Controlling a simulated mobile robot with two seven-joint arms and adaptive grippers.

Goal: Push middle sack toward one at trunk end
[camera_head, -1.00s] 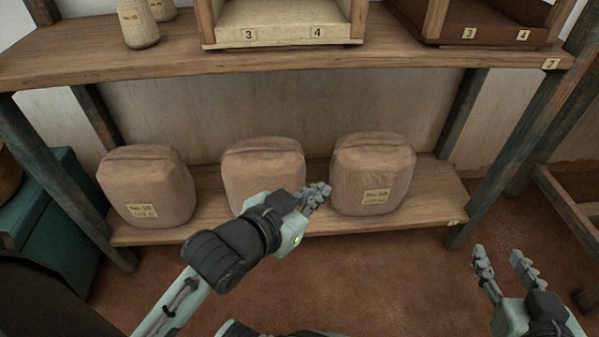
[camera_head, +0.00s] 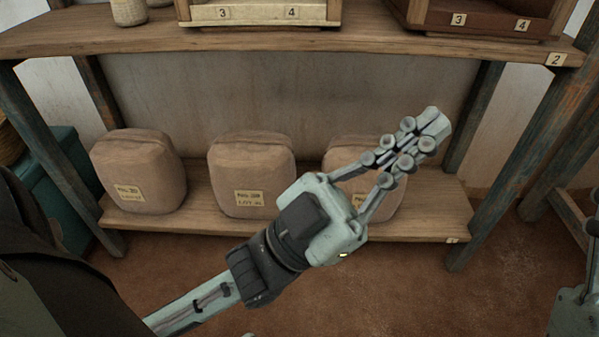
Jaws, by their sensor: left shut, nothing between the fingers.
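Three brown sacks with paper labels stand upright in a row on the lower shelf. The left sack (camera_head: 138,168) is nearest the teal trunk (camera_head: 62,170). The middle sack (camera_head: 250,160) stands apart from it by a narrow gap. The right sack (camera_head: 352,150) is partly hidden behind my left gripper (camera_head: 430,124). That gripper is shut and empty, its fingers pointing up and right, past the right sack in the picture. I cannot tell whether it touches that sack. Only part of my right gripper (camera_head: 575,308) shows at the lower right edge, its fingers mostly cut off.
The lower shelf (camera_head: 438,212) has bare board to the right of the right sack. The upper shelf (camera_head: 110,38) above the sacks carries a pale tray (camera_head: 258,15), a dark tray (camera_head: 487,24) and a jar (camera_head: 129,12). Wooden posts (camera_head: 487,160) frame the shelf.

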